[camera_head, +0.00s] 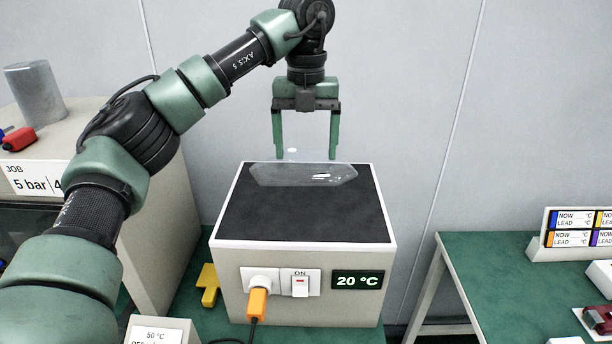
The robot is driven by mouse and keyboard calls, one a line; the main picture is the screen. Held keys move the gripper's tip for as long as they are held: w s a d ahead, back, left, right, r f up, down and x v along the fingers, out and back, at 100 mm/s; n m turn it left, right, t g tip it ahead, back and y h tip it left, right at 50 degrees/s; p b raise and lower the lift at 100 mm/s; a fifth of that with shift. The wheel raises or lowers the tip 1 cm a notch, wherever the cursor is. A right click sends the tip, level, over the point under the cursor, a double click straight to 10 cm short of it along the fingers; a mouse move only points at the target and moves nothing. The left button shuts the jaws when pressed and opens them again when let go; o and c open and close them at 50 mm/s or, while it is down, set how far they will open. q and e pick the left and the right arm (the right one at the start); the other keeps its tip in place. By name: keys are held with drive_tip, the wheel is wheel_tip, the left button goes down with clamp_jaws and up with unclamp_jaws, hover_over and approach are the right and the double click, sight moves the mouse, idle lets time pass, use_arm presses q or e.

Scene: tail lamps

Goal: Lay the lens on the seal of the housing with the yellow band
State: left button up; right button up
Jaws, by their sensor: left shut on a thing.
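A clear, see-through lens (302,175) with pointed ends is at the back of a box with a black top (304,215). My left gripper (306,156) points down over the back edge of the box, its two green fingers apart on either side of the lens, shut on it. I cannot tell whether the lens touches the black top. A dark red part (598,318) shows at the far right edge, partly cut off. No yellow band is visible on it. My right gripper is not in view.
The box front has an orange plug (258,303), a switch (300,284) and a "20 °C" display (357,280). A yellow piece (208,286) lies left of the box. A green table (490,290) with a label board (578,229) stands right, beyond a gap.

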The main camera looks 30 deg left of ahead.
sight(306, 152)
use_arm(q)
wheel_tip(306, 152, up, 8)
drive_tip(key=shift+r+p, duration=0.1)
drive_tip(key=shift+p, duration=0.55)
